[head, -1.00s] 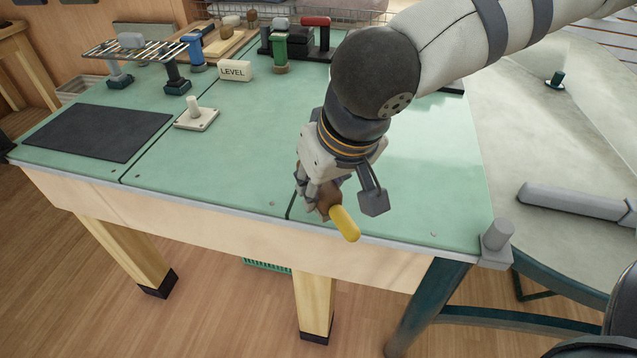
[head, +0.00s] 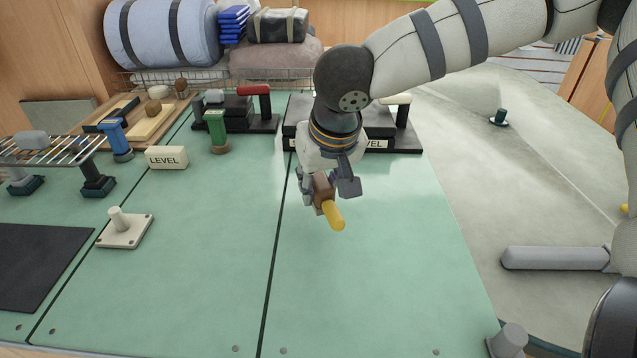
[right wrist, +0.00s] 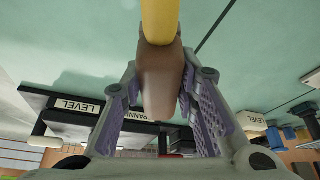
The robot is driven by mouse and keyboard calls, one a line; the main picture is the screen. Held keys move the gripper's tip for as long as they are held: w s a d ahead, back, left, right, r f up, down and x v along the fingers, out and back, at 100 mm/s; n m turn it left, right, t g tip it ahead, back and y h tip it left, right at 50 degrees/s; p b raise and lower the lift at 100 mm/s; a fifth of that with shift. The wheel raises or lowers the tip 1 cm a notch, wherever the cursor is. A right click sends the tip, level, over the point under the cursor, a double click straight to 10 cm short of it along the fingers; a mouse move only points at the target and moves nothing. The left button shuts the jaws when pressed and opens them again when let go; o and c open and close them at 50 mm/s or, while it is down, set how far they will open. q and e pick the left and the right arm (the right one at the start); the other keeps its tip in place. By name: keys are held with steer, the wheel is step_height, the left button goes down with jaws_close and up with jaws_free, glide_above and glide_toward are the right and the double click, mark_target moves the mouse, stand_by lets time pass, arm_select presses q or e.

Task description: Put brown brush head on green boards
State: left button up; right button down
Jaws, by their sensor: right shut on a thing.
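My right gripper (head: 318,196) is shut on a brown brush head (head: 322,187) with a yellow cylindrical end (head: 333,215). In the right wrist view the brown block (right wrist: 160,80) sits between the two ridged fingers, and the yellow part (right wrist: 159,20) points away from the palm. The gripper is over the green boards (head: 200,270) of the tabletop, right of a dark seam. I cannot tell whether the brush touches the boards. My left gripper is not in view.
A dark mat (head: 35,265) and a peg on a square plate (head: 123,228) lie at left. A LEVEL block (head: 166,157), a green-topped post (head: 217,132) and black stands (head: 400,135) stand farther back. The front middle boards are clear.

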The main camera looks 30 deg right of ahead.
mark_target(326, 191)
steer(key=shift+f, duration=3)
steer(key=shift+w+f, duration=0.1)
steer(key=shift+f, duration=0.35)
steer(key=c, duration=1.2)
jaws_free()
steer(key=v, duration=1.2)
